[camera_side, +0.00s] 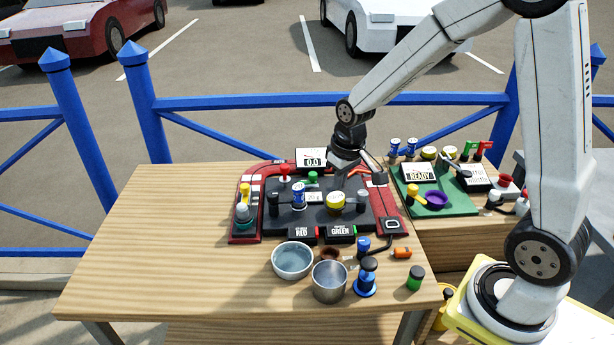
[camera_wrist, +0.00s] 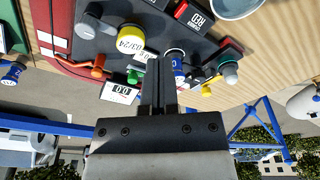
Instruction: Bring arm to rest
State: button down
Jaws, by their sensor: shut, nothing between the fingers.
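My gripper (camera_side: 345,160) is over the right part of the black-and-red control board (camera_side: 247,236), pointing down at the end of my bent arm. Its two dark fingers (camera_wrist: 158,92) are together in the wrist view, with nothing between them. It is near a yellow-topped knob (camera_side: 336,202) and a blue-and-white cylinder (camera_side: 298,194) on the board. I cannot tell whether the fingers touch anything.
A white bowl (camera_side: 292,260), a metal cup (camera_side: 330,281), a blue knobbed piece (camera_side: 367,278) and a green cylinder (camera_side: 415,278) stand at the wooden table's front. The table's left side (camera_side: 150,250) is clear. Blue railing (camera_side: 240,102) runs behind.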

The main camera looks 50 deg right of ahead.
jog(key=s+a+f+n, duration=0.1)
jog(key=s+a, duration=0.5)
jog(key=s, duration=0.4)
jog(key=shift+t, duration=0.4)
